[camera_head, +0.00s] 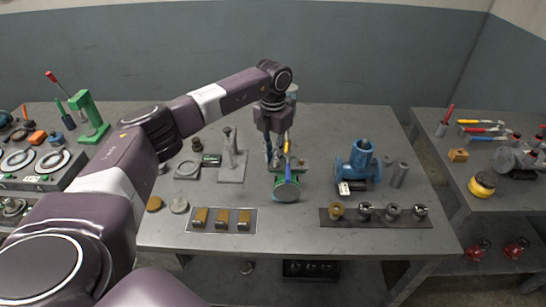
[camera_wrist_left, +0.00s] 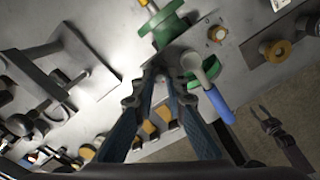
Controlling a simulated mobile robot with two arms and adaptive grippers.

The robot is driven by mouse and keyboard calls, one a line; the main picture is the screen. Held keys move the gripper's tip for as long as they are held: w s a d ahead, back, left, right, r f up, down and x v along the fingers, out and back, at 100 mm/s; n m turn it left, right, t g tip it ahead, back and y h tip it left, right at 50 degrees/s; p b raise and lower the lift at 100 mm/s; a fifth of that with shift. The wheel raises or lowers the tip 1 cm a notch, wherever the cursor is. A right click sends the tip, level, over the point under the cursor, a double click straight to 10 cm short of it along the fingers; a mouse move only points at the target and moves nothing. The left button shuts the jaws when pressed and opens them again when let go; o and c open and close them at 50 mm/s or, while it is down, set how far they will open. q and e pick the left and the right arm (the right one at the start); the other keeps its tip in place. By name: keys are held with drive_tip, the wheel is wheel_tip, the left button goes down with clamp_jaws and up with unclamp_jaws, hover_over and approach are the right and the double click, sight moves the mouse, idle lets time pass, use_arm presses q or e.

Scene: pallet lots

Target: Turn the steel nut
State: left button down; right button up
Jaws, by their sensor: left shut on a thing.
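My left gripper (camera_head: 270,160) reaches down over the middle of the bench. It also shows in the left wrist view (camera_wrist_left: 160,74), its two fingertips close together. It is shut on the steel nut, which is mostly hidden between the fingertips. A green fixture (camera_wrist_left: 168,24) stands just beyond the fingertips in the wrist view. A tool with a blue handle (camera_wrist_left: 218,104) and a grey round end lies beside the fingers, next to a green ring. A dark forked shape at the right of the wrist view looks like my right gripper (camera_wrist_left: 268,122); its jaws are too small to judge.
A blue valve body (camera_head: 358,165) stands right of the gripper. A dark mat (camera_head: 377,222) with several fittings lies at the front right, a tray (camera_head: 231,228) with brass blocks at the front left. A post on a plate (camera_head: 231,168) stands left of the gripper.

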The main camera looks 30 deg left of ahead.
use_arm(q)
drive_tip(key=m+b, duration=0.1)
drive_tip(key=m, duration=0.4)
drive_tip(key=shift+a+b, duration=0.1)
drive_tip(key=shift+b, duration=0.3)
drive_tip(key=m, duration=0.3)
drive_tip(key=m+b, duration=0.1)
drive_tip(key=m, duration=0.1)
drive_tip(key=shift+w+a+r+m, duration=0.1)
drive_tip(key=shift+w+m, duration=0.05)
drive_tip(key=shift+m, duration=0.25)
drive_tip(key=c, duration=1.9)
unclamp_jaws()
drive_tip(key=shift+c, duration=0.2)
wheel_tip(320, 180, up, 12)
